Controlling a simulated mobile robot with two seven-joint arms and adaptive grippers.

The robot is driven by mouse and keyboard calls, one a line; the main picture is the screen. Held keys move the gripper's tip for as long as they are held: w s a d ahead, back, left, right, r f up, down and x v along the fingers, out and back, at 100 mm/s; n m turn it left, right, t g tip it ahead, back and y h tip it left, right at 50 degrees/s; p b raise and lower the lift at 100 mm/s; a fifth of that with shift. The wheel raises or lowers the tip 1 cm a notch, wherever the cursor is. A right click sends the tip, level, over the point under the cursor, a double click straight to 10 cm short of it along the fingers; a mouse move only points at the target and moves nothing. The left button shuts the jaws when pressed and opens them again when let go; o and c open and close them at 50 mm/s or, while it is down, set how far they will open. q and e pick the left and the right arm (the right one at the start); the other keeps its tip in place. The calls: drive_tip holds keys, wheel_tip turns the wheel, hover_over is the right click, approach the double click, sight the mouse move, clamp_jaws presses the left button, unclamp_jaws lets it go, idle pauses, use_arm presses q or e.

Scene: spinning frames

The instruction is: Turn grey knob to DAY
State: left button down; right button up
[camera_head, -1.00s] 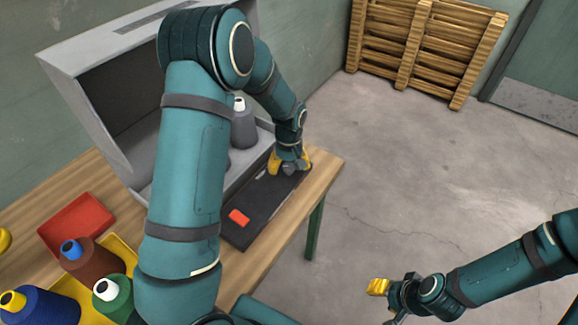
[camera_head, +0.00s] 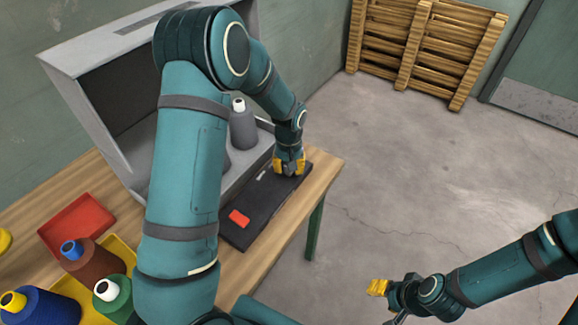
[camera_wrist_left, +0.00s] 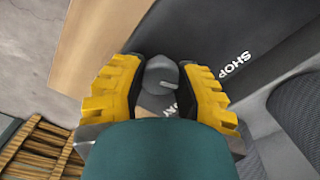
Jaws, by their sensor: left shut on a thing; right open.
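The grey knob (camera_wrist_left: 161,76) sits on a dark panel (camera_head: 249,204) in front of the grey booth. In the left wrist view it lies between the yellow fingers of my left gripper (camera_wrist_left: 162,90), which is shut on it. The word SHOP (camera_wrist_left: 235,65) shows on the panel; a second label, ending in "AY", is partly covered by a finger. In the head view my left gripper (camera_head: 289,165) is over the panel's far end and hides the knob. My right gripper (camera_head: 384,300) is open and empty above the floor.
A red block-like piece (camera_head: 239,218) is on the panel's near end. A grey booth (camera_head: 95,75) holding a grey cone (camera_head: 243,130) stands behind. A red tray (camera_head: 77,225) and several thread cones are at the left. The floor to the right is clear.

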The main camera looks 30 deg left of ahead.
use_arm(q)
drive_tip(key=m, duration=0.5)
drive_tip(key=shift+m, duration=0.4)
drive_tip(key=m+p, duration=0.1)
drive_tip(key=m, duration=0.4)
drive_tip(key=shift+m, duration=0.3)
drive_tip(key=shift+f, duration=0.1)
drive_tip(key=c, duration=0.6)
unclamp_jaws()
drive_tip(key=shift+o, duration=0.2)
wheel_tip(320, 180, up, 12)
